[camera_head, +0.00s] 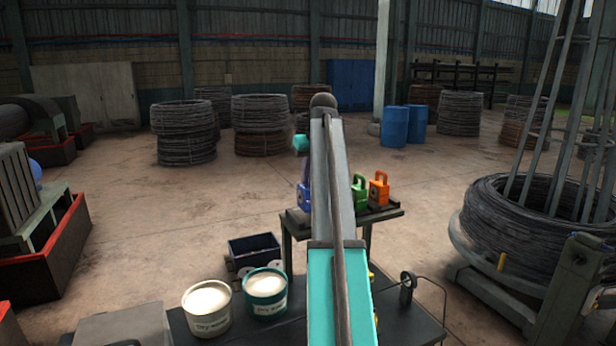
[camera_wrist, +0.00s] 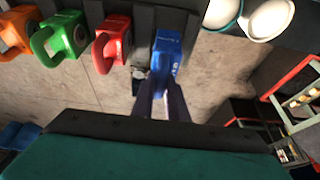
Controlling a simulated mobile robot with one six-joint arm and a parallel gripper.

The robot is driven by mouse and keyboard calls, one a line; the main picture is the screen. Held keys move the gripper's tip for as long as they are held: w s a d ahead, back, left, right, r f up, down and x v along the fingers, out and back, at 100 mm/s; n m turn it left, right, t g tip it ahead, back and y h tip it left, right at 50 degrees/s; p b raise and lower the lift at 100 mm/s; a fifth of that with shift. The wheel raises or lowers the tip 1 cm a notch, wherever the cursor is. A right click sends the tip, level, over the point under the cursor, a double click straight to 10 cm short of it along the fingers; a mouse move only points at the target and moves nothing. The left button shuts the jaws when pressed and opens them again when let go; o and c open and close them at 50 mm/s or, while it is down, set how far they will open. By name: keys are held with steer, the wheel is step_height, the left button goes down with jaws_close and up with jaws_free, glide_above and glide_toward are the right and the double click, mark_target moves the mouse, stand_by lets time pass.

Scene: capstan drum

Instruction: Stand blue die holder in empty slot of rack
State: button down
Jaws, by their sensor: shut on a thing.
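The blue die holder (camera_wrist: 170,52) is between the fingertips of my gripper (camera_wrist: 160,88) in the wrist view, which is shut on it. It is over or in the slot at one end of the dark rack (camera_wrist: 143,18), beside the red die holder (camera_wrist: 111,42). I cannot tell if it rests on the rack's base. Green (camera_wrist: 66,38) and orange (camera_wrist: 16,32) holders stand farther along. In the head view the blue holder (camera_head: 304,195) shows left of my arm, with the green (camera_head: 359,191) and orange (camera_head: 379,188) ones at right. My arm hides the red one.
The rack stands on a small table (camera_head: 385,214). Two tubs, one white (camera_head: 207,318) and one teal (camera_head: 265,304), stand on a nearer dark bench (camera_head: 405,325). A dark bin (camera_head: 254,248) is left of the table. A large wire coil (camera_head: 520,240) is at right.

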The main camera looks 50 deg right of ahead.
mark_target(309, 186)
steer(key=shift+s+f+b, duration=0.1)
steer(key=shift+f+b, duration=0.2)
steer(key=shift+f, duration=1.15)
stand_by(1.7)
steer(key=c, duration=1.7)
jaws_free()
steer(key=shift+s+a, duration=0.1)
steer(key=shift+a, duration=0.05)
steer(key=shift+o, duration=0.8)
steer(key=shift+f, duration=0.15)
steer(key=o, duration=0.3)
steer(key=shift+o, duration=0.3)
steer(key=shift+r, duration=0.25)
steer(key=shift+r+p, duration=1.25)
steer(key=shift+r, duration=1.6)
steer(key=shift+s, duration=0.15)
